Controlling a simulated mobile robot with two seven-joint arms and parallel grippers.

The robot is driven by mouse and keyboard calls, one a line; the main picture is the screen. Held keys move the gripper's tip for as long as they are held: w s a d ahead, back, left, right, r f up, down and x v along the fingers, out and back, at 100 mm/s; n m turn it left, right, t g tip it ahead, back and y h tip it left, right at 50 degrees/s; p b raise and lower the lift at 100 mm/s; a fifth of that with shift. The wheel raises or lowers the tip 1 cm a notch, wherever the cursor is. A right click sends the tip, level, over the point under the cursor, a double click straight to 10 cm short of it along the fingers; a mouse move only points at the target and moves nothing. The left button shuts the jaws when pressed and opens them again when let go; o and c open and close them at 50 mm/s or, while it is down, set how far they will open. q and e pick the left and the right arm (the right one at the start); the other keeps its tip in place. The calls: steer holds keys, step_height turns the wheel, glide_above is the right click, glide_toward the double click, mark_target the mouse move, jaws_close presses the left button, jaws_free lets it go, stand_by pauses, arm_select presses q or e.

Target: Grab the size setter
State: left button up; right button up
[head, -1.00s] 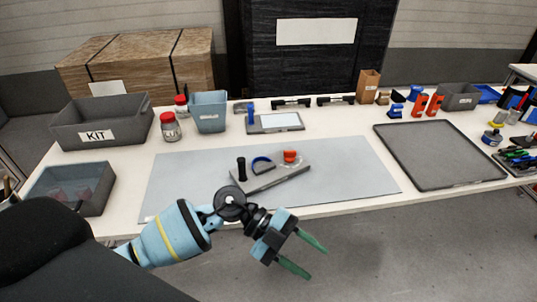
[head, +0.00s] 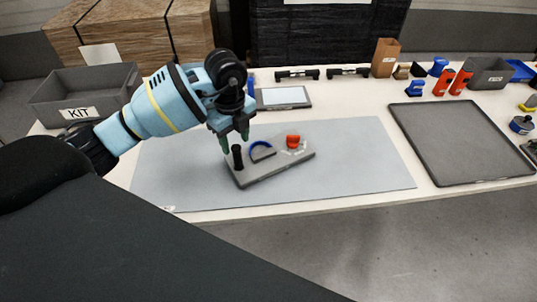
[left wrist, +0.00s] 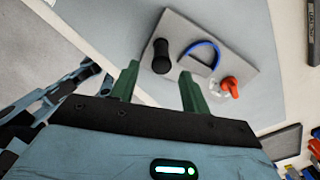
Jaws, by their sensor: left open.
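A grey board (head: 275,168) lies on the pale mat and bears a black upright post (head: 237,157), a blue arc (head: 261,146) and an orange-red knob (head: 293,141). I take this board with its fittings to be the size setter, but no label shows. My left gripper (head: 235,143) is open and points down above the board's left end, close to the black post. In the left wrist view, the post (left wrist: 161,56) shows between the open fingers (left wrist: 159,76), beyond their tips, with nothing held. The blue arc (left wrist: 206,52) and knob (left wrist: 229,86) are to its right. My right gripper is not in view.
The pale mat (head: 350,165) is clear around the board. A grey KIT bin (head: 85,100) stands at the left, partly behind my arm. A dark tray (head: 460,145) lies at the right. Black handles (head: 297,75) and a grey-framed plate (head: 283,97) lie at the back.

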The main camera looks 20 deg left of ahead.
mark_target(236, 147)
arm_select(q)
steer(key=shift+w+a+f, duration=0.1)
steer(key=shift+f, duration=1.55)
steer(key=shift+w+a+f, duration=0.1)
steer(key=shift+f, duration=1.55)
jaws_close()
